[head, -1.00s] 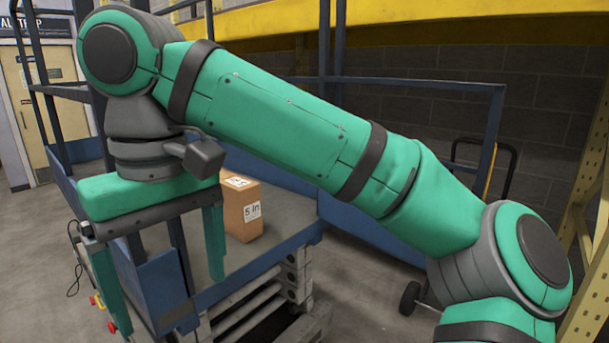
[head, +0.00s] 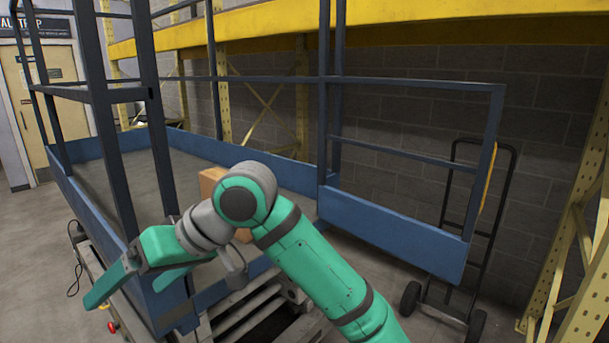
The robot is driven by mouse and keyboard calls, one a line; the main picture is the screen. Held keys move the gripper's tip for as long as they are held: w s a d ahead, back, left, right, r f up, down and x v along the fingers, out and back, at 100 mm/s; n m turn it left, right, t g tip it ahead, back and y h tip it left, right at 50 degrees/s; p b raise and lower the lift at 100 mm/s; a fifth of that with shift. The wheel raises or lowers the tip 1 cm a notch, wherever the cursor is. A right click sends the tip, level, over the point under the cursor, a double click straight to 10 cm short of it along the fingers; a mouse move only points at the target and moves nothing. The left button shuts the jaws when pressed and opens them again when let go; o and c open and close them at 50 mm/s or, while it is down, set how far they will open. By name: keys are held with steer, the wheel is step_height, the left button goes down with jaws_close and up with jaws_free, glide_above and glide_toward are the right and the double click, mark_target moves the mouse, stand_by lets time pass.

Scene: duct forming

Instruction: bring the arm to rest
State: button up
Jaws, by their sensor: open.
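My arm (head: 320,265) is green with grey joints and reaches up from the bottom of the head view, bending at a raised elbow-like joint. My gripper (head: 125,294) points down and left, its two green fingers spread apart with nothing between them. It shows in front of the left edge of the blue lift platform; whether it touches the edge cannot be told.
A cardboard box (head: 210,180) stands on the blue-railed lift platform (head: 110,190), mostly hidden behind my arm. A black hand truck (head: 478,250) leans near the grey wall. Yellow racking (head: 570,240) stands at the right. Floor shows at far left.

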steer(key=w+f+m+t+y, duration=0.7)
steer(key=w+f+t, duration=0.15)
steer(key=f, duration=0.25)
steer(key=s+d+f+m+t+h, duration=0.2)
steer(key=d+f+m+t+h, duration=0.25)
steer(key=f, duration=0.55)
steer(key=s+d+f+m+t+h, duration=0.2)
steer(key=d+f+m+t+h, duration=0.25)
steer(key=f, duration=0.45)
steer(key=s+d+f+g+h, duration=0.1)
steer(key=s+d+f+h, duration=0.2)
steer(key=s+d+f, duration=0.4)
steer(key=s+d+f+h, duration=0.3)
steer(key=s+d+f, duration=0.15)
steer(key=s, duration=0.45)
steer(key=s+d+n+h, duration=0.1)
steer(key=s+d+n, duration=0.1)
steer(key=s, duration=0.7)
steer(key=s+d+n+g+h, duration=0.1)
steer(key=s+d+n, duration=0.2)
steer(key=s, duration=0.6)
steer(key=shift+s+d, duration=0.15)
steer(key=shift+d, duration=0.45)
